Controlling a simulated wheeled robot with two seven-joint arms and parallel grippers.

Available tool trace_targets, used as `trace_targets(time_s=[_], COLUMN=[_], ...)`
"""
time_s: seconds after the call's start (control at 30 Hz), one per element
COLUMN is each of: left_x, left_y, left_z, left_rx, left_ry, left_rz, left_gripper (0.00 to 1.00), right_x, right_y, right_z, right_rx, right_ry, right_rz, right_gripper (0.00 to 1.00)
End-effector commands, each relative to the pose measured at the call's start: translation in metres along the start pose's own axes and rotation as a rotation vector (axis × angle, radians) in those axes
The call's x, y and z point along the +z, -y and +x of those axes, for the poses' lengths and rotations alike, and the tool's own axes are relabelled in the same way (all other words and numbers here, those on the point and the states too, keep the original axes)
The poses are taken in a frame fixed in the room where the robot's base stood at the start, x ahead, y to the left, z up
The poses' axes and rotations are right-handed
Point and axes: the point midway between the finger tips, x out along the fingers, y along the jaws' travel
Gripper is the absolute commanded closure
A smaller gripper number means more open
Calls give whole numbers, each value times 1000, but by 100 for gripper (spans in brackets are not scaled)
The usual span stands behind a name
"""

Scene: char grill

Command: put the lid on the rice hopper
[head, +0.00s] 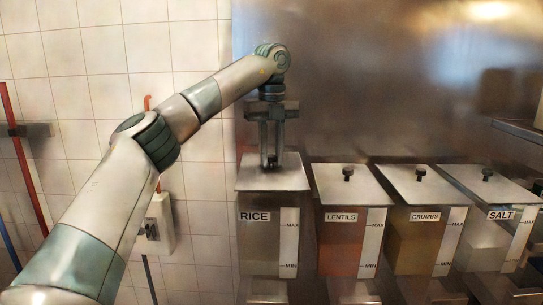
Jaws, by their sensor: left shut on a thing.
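The rice hopper (255,248) is a clear-fronted bin with a RICE label and a MAX/MIN strip, left of the other hoppers. Its square metal lid (250,179) lies over the hopper's top and looks about level. I cannot tell whether it is fully seated. My left gripper (272,160) points straight down from above and is shut on the lid's dark knob, which its fingers partly hide. My right gripper is not in view.
To the right stand the lidded lentils hopper (342,243), crumbs hopper (420,240) and salt hopper (488,238). A metal wall panel (400,80) is behind them. A metal shelf (518,131) juts in at right. Tiled wall (90,60) is at left.

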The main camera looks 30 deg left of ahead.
Motion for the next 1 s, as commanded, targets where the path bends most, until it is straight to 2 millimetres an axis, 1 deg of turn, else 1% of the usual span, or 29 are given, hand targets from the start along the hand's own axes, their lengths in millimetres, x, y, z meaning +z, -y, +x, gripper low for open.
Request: trace_targets(time_s=[0.03, 0.23, 0.5, 0.93, 0.97, 1.0], left_x=[0, 0, 0, 0, 0, 0], left_y=[0, 0, 0, 0, 0, 0], left_z=[7, 19, 29, 35, 35, 35], left_rx=[0, 0, 0, 6, 7, 7], left_ry=[0, 0, 0, -3, -4, -4], left_rz=[0, 0, 0, 1, 1, 1], left_gripper=[100, 100, 100, 100, 76, 66], right_x=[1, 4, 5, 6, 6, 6], right_y=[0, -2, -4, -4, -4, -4], right_z=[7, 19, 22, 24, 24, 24], right_rx=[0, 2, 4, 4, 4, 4], right_ry=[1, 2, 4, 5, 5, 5], right_rz=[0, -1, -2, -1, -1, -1], right_gripper=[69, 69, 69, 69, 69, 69])
